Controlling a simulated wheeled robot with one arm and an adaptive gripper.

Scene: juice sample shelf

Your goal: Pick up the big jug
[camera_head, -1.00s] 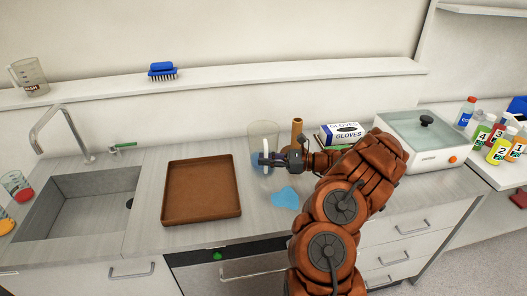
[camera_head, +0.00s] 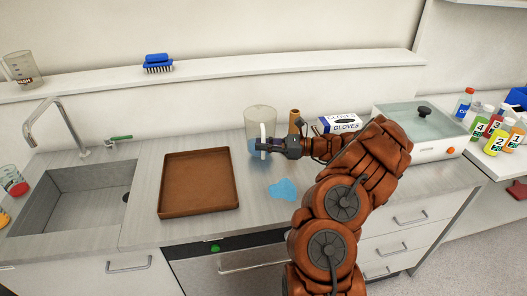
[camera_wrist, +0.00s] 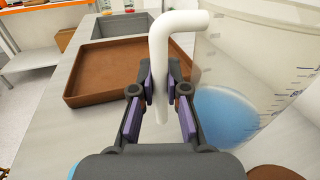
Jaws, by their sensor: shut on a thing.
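The big jug (camera_head: 259,118) is a clear vessel with graduation marks, a white handle and blue liquid low inside. It stands upright behind and right of the brown tray, at the back of the counter. In the wrist view the jug (camera_wrist: 255,60) fills the right side, partly cut off by the frame. My gripper (camera_head: 268,148) reaches it from the right. In the wrist view my gripper (camera_wrist: 161,85) has its purple-padded fingers on both sides of the white handle (camera_wrist: 160,55), shut on it. I cannot tell whether the jug's base touches the counter.
The brown tray (camera_head: 165,205) lies left of the jug, beside the sink (camera_head: 75,200). A blue patch (camera_head: 283,189) lies in front on the counter. A brown cylinder (camera_head: 294,122), the gloves box (camera_head: 340,122) and a water bath (camera_head: 425,133) stand to the right. Numbered bottles stand farther right.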

